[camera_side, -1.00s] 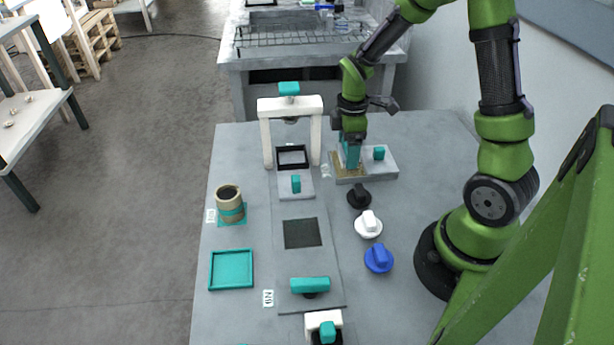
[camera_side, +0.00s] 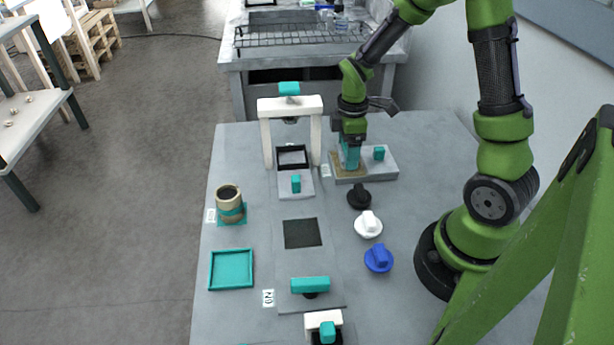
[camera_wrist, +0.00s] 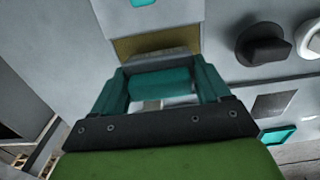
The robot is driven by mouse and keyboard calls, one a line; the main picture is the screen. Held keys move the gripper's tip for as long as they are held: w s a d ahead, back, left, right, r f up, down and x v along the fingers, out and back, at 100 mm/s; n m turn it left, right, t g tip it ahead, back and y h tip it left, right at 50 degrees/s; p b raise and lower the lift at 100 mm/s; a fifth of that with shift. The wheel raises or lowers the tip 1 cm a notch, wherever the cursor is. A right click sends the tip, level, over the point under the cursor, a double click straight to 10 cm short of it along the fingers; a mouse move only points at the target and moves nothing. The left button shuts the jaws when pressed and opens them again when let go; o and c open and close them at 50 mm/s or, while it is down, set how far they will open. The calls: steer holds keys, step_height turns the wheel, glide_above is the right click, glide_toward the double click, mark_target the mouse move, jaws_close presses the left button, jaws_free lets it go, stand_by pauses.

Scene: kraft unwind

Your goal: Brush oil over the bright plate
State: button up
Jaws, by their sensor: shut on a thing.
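My gripper (camera_side: 350,163) is at the back right of the table in the side view, pointing down. It is shut on a teal-handled brush, whose teal grip (camera_wrist: 160,84) lies between the fingers in the wrist view. The brush's pale lower part (camera_wrist: 157,57) is over the tan-gold plate (camera_wrist: 146,42). Whether it touches the plate cannot be told. The plate (camera_side: 347,172) is at the left of a grey block (camera_side: 385,167) with a teal knob (camera_side: 379,152). My gripper hides part of the plate.
A white arch frame (camera_side: 290,106) stands close on the left. Black (camera_side: 359,196), white (camera_side: 368,224) and blue (camera_side: 379,258) knobs stand in front. A tan cup with dark contents (camera_side: 229,203) and a teal tray (camera_side: 231,269) are at the left.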

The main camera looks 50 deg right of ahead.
steer(key=shift+f, duration=0.65)
stand_by(1.1)
steer(key=shift+r, duration=2.6)
